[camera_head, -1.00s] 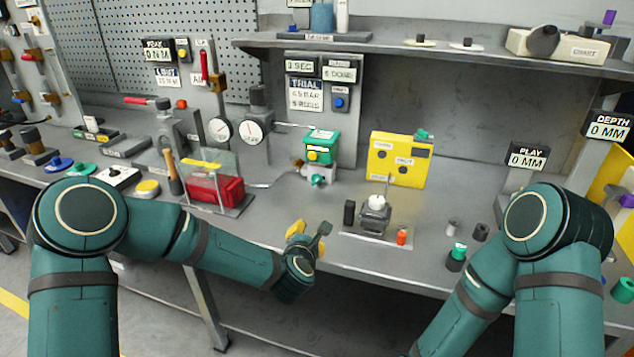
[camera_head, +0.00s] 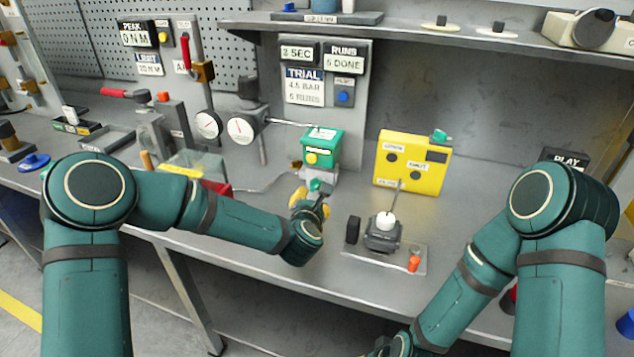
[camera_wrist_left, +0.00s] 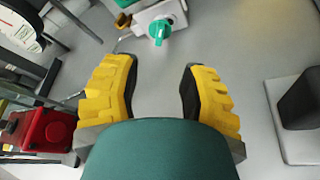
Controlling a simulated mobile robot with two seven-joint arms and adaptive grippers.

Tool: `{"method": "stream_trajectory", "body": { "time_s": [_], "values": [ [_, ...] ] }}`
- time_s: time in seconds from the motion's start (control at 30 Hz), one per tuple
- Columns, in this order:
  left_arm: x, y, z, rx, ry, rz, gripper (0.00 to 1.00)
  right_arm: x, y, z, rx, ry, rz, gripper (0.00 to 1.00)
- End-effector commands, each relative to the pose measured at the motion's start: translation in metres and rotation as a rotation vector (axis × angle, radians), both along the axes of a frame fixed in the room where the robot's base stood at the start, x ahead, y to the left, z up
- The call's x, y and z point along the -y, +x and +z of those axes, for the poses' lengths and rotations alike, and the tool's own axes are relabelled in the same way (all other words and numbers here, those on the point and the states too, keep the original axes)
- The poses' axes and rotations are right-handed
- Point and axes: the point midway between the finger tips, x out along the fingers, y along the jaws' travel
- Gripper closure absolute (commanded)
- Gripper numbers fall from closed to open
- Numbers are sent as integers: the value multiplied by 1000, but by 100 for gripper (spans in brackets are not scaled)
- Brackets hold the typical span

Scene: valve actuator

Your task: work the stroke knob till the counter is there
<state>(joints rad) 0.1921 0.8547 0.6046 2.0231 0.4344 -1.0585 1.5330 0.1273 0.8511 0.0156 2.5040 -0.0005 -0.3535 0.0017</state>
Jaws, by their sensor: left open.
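A green actuator box (camera_head: 322,148) with a yellow window stands on a light grey valve body at mid-bench. A small teal knob (camera_head: 317,186) sits low on its front; it also shows in the left wrist view (camera_wrist_left: 159,31). I cannot read a label on it. My left gripper (camera_head: 312,201) is just in front of the knob. In the left wrist view its yellow fingers (camera_wrist_left: 160,70) are apart and empty, with the knob beyond the gap. The RUNS counter (camera_head: 345,63) seems to read 5 DONE. My right gripper (camera_head: 382,346) is barely in view at the bottom edge.
A yellow panel (camera_head: 412,163) stands right of the actuator. A plate with a small grey device (camera_head: 383,233) lies right of my left gripper. A red box (camera_wrist_left: 38,130) and dial gauges (camera_head: 240,129) are left. A blue button (camera_head: 343,97) sits by the trial sign (camera_head: 304,86).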

Motion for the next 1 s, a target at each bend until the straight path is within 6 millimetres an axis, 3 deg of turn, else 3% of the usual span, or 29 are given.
{"method": "stream_trajectory", "body": {
  "time_s": [0.6,1.0],
  "values": [
    [8,101,-34,1,-1,1,58,0,2,-10,5,-1,-1,53],
    [9,120,-40,1,0,1,58,0,3,-11,6,-1,-1,53]
  ]
}}
